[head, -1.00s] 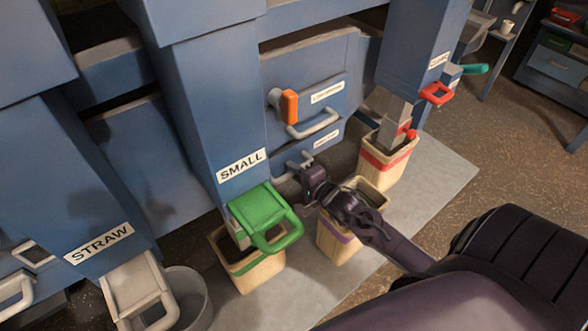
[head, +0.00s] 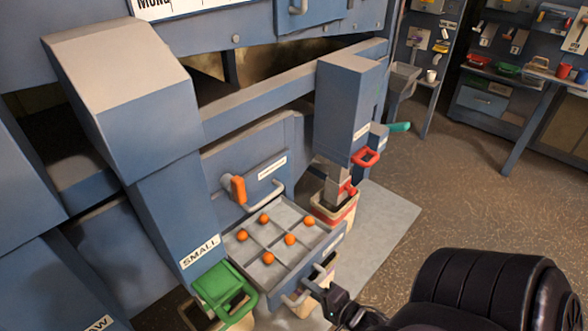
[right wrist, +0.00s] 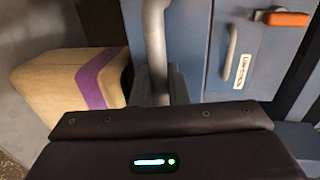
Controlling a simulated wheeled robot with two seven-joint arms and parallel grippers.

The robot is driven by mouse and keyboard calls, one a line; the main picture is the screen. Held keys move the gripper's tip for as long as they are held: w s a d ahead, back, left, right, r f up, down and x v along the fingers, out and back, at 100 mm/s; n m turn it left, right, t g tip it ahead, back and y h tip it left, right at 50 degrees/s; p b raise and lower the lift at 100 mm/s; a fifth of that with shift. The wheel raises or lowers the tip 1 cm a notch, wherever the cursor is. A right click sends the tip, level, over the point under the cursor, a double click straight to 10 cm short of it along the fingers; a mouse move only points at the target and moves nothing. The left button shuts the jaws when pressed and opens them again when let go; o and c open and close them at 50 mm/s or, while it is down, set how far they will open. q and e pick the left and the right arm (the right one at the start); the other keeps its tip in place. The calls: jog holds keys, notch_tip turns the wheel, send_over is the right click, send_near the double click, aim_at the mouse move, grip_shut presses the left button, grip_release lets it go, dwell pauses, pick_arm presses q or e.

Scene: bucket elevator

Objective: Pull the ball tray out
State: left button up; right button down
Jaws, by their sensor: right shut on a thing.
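The ball tray (head: 286,217) is a grey divided drawer standing out from the blue machine, with several orange balls (head: 268,258) lying in separate compartments. Its grey bar handle (head: 296,300) is at the front. My right gripper (head: 314,287) is shut on this handle, and its fingers are partly hidden in the head view. In the right wrist view the handle (right wrist: 155,50) is a grey bar rising from between the jaws. My left gripper is not in view.
An orange-knobbed door (head: 237,190) with a grey handle stands behind the tray. The SMALL chute (head: 165,215) with a green handle (head: 222,292) is left. A red-handled chute (head: 345,105) and a bin (head: 336,214) are right. Open floor (head: 440,190) lies further right.

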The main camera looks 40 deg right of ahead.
jog(key=shift+f+p+v, duration=0.2)
jog(key=shift+p+v, duration=0.05)
jog(key=shift+v, duration=0.65)
jog(key=shift+f+p+v, duration=0.15)
jog(key=shift+p+v, duration=0.05)
jog(key=shift+v, duration=0.65)
jog(key=shift+f+p+v, duration=0.2)
jog(key=shift+p+v, duration=0.05)
jog(key=shift+v, duration=0.65)
jog(key=shift+s, duration=0.1)
jog(key=c, duration=1.5)
grip_release()
jog(key=v, duration=0.8)
jog(key=shift+b, duration=0.4)
